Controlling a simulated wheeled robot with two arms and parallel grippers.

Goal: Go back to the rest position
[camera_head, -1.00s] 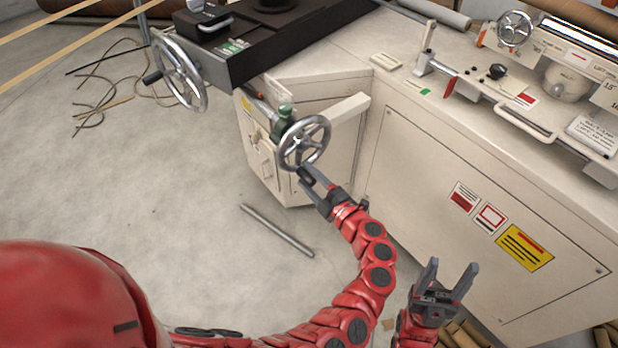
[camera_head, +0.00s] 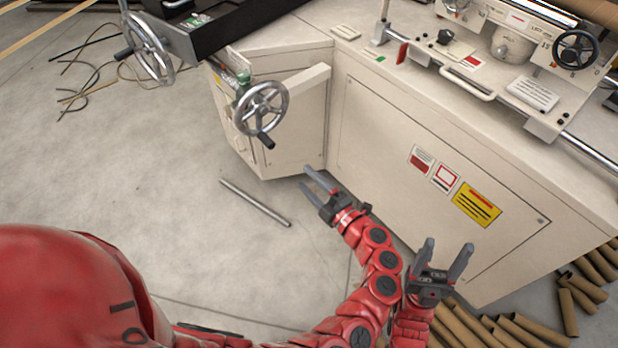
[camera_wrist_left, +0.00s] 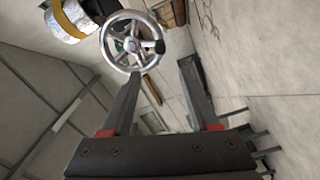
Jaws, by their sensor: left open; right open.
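My left gripper (camera_head: 316,184) is open and empty in the head view, in front of the machine's cabinet and below the small handwheel. My right gripper (camera_head: 446,260) is open and empty, fingers pointing up, in front of the cabinet's lower panel. The small silver handwheel (camera_head: 261,109) with a dark handle stands apart from my left gripper, up and to its left. In the left wrist view the open fingers of my left gripper (camera_wrist_left: 163,75) show with nothing between them, and a handwheel (camera_wrist_left: 132,42) appears beyond them.
The cream machine cabinet (camera_head: 390,180) stands close ahead of both grippers. A metal rod (camera_head: 254,203) lies on the floor at left. Cardboard tubes (camera_head: 530,328) lie at the lower right. A larger handwheel (camera_head: 147,50) sticks out at upper left. The floor at left is mostly clear.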

